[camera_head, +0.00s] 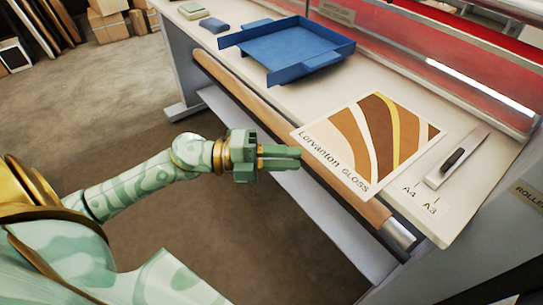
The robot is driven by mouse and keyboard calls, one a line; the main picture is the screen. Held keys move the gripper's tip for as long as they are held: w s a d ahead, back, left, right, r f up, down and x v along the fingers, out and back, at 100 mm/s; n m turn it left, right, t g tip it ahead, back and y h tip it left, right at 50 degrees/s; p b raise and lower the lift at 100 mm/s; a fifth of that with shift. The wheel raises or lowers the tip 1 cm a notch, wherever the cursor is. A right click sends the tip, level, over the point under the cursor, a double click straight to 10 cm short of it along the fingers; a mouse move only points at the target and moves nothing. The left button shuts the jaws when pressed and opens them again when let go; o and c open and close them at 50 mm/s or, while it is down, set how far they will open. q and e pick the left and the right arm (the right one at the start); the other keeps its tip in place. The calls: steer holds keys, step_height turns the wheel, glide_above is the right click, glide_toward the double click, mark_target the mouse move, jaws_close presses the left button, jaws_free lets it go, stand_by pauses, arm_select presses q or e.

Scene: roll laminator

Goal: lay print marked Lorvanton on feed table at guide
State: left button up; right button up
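The print marked Lorvanton GLOSS (372,142), with brown, white and yellow curved bands, lies flat on the pale feed table (400,98). Its left corner reaches the table's front edge by the brown roller. The guide (470,150), a pale bar with a black knob, is to the right of the print, with a strip of bare table between them. My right gripper is not in view.
A blue tray (288,50) stands on the table behind the print. A small blue-grey block (214,26) lies farther left. A4 and A3 marks (421,200) are printed near the guide. The red laminator front (400,45) bounds the table's back. Cardboard boxes (108,25) stand on the floor behind.

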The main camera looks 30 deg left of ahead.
arm_select(q)
steer(key=shift+v, duration=1.9)
steer(key=w+a+f+n+t+y, duration=0.1)
steer(key=a+f+n+t+y, duration=0.1)
steer(key=a+f+n+y, duration=0.45)
steer(key=w+a+f+n+t+y, duration=0.25)
steer(key=f+n, duration=0.45)
steer(key=f, duration=0.7)
steer(key=s+a+f+n+g+y, duration=0.25)
steer(key=s+f, duration=0.25)
steer(key=f, duration=0.4)
steer(key=s+a+f+n+g+y, duration=0.1)
steer(key=s+f+n+y, duration=0.25)
steer(key=s+f, duration=0.4)
steer(key=s+d+f+n+g, duration=0.2)
steer(key=s+f, duration=0.4)
steer(key=s, duration=0.4)
steer(key=s+d+f+n+g, duration=0.2)
steer(key=s+d+f+g, duration=0.3)
steer(key=s, duration=0.5)
steer(key=s+d+f+n+g, duration=0.2)
steer(key=s+f, duration=0.4)
steer(key=s, duration=0.5)
steer(key=shift+d+f+g, duration=0.35)
steer(key=shift+d+g, duration=0.35)
steer(key=shift+d, duration=0.1)
